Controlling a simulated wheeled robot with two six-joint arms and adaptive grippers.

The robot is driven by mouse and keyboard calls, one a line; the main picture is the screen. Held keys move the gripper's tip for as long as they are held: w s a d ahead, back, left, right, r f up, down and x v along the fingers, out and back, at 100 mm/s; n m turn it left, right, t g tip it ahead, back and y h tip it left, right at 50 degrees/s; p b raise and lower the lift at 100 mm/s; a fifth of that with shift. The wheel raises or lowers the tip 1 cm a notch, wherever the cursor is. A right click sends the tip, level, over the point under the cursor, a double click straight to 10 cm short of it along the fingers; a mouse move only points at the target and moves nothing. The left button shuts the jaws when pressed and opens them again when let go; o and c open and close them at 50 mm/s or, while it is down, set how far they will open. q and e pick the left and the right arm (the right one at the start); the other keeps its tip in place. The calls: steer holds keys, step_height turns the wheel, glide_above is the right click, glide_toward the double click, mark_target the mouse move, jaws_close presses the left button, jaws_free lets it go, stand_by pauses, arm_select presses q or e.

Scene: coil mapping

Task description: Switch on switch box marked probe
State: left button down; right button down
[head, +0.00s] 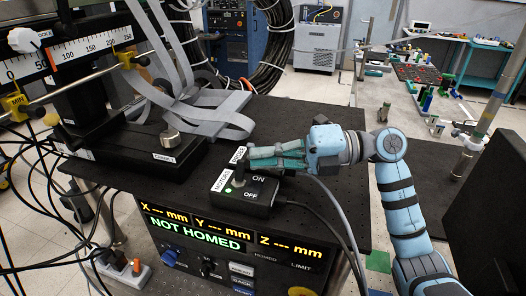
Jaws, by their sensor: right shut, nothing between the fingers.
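A black switch box labelled MOTORS (243,195) sits on the front part of the black bench top, with ON and OFF printed on its face and a dark lever near its left end. Just behind it is a label reading PROBE (238,155); the box that bears it is mostly hidden by my right gripper. My right gripper (252,158) comes in from the right with its teal fingers shut and empty, the tips beside the PROBE label. I cannot tell whether the fingers touch the box or how its switch is set. My left gripper is not in view.
A display panel (195,228) on the bench front reads NOT HOMED. Cables run from the boxes over the right edge. A black stage with a scale (75,62) and grey cable loops (200,115) stand at left. The bench top behind my right gripper is clear.

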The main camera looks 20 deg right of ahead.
steer(key=shift+w+d+r+m+y+p, duration=0.15)
steer(key=shift+r+m+y+p, duration=0.15)
steer(key=shift+r+m+p, duration=0.25)
steer(key=m+p, duration=0.2)
steer(key=p, duration=0.1)
steer(key=w+m+y+p, duration=0.1)
steer(key=shift+d+r, duration=0.3)
steer(key=shift+d, duration=0.05)
steer(key=shift+w+d+f+m+y+p, duration=0.15)
steer(key=shift+w+m+p, duration=0.15)
steer(key=shift+m+p, duration=0.25)
steer(key=shift+w+d+r+m+y+p, duration=0.15)
steer(key=shift+w+m+p, duration=0.15)
steer(key=shift+m, duration=0.3)
steer(key=shift+s+a+f, duration=0.1)
steer(key=shift+f, duration=0.1)
steer(key=shift+s+d+f+b, duration=0.1)
steer(key=shift+d+b, duration=0.2)
steer(key=shift+d, duration=0.05)
steer(key=b+v, duration=0.1)
steer(key=v, duration=0.3)
steer(key=b+v, duration=0.2)
steer(key=v, duration=0.3)
steer(key=shift+s+f, duration=0.1)
steer(key=shift+f, duration=0.15)
steer(key=shift+d, duration=0.15)
steer(key=shift+r, duration=0.1)
